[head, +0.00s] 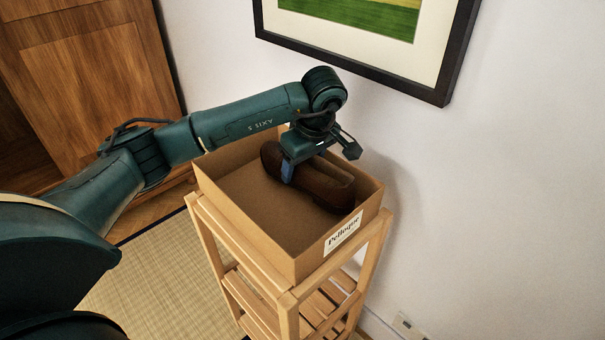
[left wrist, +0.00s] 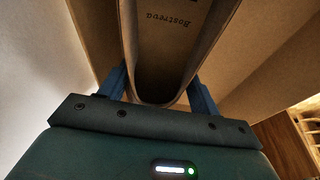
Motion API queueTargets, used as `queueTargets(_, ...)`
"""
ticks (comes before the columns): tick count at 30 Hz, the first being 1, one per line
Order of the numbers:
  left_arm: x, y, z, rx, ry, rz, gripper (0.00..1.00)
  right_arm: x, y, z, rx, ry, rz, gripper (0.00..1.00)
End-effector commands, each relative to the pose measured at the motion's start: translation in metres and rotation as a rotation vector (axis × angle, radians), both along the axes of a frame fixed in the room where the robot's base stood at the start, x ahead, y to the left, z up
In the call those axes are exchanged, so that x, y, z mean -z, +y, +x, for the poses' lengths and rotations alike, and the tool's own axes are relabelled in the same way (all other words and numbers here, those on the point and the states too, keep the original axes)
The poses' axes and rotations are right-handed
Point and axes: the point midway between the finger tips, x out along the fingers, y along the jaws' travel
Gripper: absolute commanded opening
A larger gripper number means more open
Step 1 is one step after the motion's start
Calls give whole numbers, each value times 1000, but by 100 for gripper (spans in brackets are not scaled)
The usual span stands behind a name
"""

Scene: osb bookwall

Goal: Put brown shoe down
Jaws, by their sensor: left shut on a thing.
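The brown shoe (head: 326,187) is inside an open cardboard box (head: 247,230), along the box's right side by the wall. My left gripper (head: 290,170) reaches down into the box from above and is shut on the shoe. In the left wrist view the gripper's blue fingers (left wrist: 160,90) sit on either side of the shoe's opening (left wrist: 172,50), where lettering shows on the insole. I cannot tell whether the sole touches the box floor. My right gripper is not in view.
The box stands on a light wooden rack (head: 288,312) with slatted shelves, close to the white wall. The box's left half is empty. A framed picture (head: 440,84) hangs above. A wooden cabinet (head: 85,70) and a woven mat (head: 150,275) lie to the left.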

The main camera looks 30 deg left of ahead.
Motion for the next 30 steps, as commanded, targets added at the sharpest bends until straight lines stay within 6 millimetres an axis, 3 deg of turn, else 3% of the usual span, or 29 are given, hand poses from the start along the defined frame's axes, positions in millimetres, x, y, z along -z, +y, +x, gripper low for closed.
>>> queueTargets(5,25,0,0,1,2,0,29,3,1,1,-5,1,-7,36)
queueTargets(14,26,0,0,0,-1,0,29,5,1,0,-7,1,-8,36)
queueTargets(15,28,0,0,0,1,-1,64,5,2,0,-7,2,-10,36)
queueTargets(23,27,0,0,0,1,-1,85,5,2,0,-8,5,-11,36)
queueTargets(30,26,0,0,0,1,-1,85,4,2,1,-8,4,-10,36)
